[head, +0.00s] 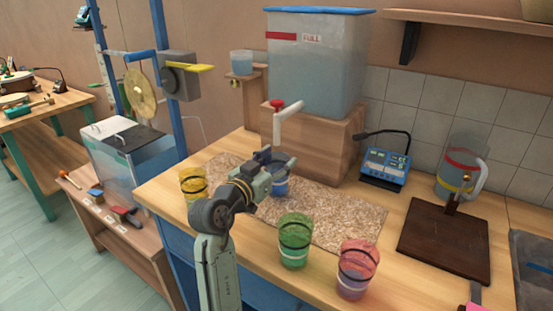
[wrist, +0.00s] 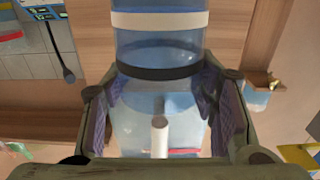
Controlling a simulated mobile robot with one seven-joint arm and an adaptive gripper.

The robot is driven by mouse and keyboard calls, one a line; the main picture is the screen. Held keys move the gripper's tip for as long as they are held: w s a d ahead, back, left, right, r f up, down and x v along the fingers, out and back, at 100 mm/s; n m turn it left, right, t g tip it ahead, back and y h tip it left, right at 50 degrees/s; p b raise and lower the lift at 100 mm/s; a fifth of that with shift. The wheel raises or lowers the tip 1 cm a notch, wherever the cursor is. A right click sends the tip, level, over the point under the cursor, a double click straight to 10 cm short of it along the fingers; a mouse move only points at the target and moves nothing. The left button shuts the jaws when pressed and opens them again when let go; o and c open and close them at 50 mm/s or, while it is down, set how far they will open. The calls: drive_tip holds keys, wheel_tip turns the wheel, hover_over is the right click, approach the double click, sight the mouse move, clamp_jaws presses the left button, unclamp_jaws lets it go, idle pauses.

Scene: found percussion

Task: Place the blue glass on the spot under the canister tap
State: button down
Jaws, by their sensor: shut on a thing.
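The blue glass (head: 281,186) is upright between the fingers of my gripper (head: 274,164), over the speckled mat (head: 335,211). My gripper is shut on it. The wrist view shows the banded glass (wrist: 160,22) close up, between the two finger pads of my gripper (wrist: 162,105). The clear canister (head: 315,65), with a blue lid and red label, stands on a wooden block (head: 325,145). Its white tap (head: 288,125) with a red handle points down just above the glass. I cannot tell whether the glass touches the mat, and the spot is hidden.
A yellow glass (head: 192,184) stands left of my arm. A green glass (head: 294,240) and a red glass (head: 356,268) stand in front. A blue device (head: 384,166), a jug (head: 458,168) and a dark board (head: 445,240) are right. A small cup (head: 241,62) sits left of the canister.

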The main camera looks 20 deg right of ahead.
drive_tip(key=shift+f, duration=0.25)
drive_tip(key=shift+f, duration=0.15)
drive_tip(key=c, duration=0.6)
unclamp_jaws()
drive_tip(key=shift+c, duration=0.2)
drive_tip(key=shift+r, duration=0.3)
drive_tip(key=b+v, duration=0.3)
drive_tip(key=v, duration=0.9)
drive_tip(key=shift+f+b, duration=0.15)
drive_tip(key=shift+b, duration=0.2)
